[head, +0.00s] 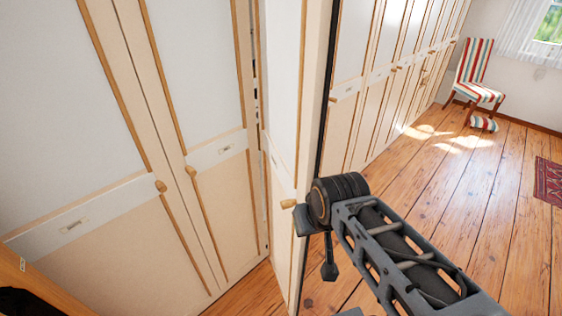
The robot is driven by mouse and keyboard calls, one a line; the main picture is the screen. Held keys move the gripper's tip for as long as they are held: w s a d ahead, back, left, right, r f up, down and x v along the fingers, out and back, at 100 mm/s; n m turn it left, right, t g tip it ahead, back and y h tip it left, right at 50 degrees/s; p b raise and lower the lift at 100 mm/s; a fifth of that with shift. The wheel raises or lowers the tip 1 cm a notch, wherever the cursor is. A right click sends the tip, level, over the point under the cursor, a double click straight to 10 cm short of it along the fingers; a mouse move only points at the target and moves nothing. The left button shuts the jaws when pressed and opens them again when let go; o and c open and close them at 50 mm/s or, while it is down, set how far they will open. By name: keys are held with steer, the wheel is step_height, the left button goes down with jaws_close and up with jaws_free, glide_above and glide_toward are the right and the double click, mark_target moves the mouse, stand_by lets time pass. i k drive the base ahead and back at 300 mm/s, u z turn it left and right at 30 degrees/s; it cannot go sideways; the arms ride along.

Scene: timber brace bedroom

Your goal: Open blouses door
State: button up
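A row of white and cream wardrobe doors with wooden trim fills the left and runs to the back. Each shows a small label plate too small to read, so I cannot tell which is the blouses door. A narrow door panel (284,85) in the middle stands at an angle to its neighbours, with a dark gap along its right edge. Its round wooden knob (288,204) is just left of my gripper (315,245). My gripper's dark end is beside this panel's edge; whether it touches the knob is unclear. Its fingers are partly hidden by the wrist.
Two more wardrobe doors at left have knobs (160,186) and (191,171). A wooden edge (35,283) is at bottom left. The plank floor (455,215) at right is open, with a red rug (549,180) and a striped chair (475,75) near the window.

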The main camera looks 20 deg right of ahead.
mark_target(357, 19)
steer(key=u, duration=0.05)
steer(key=k, duration=0.6)
steer(key=z, duration=0.75)
steer(key=i, duration=0.7)
steer(key=z, duration=0.75)
steer(key=i, duration=0.85)
steer(key=u, duration=0.45)
steer(key=i, duration=0.8)
steer(key=u, duration=0.95)
steer(key=i, duration=0.25)
steer(key=u, duration=0.25)
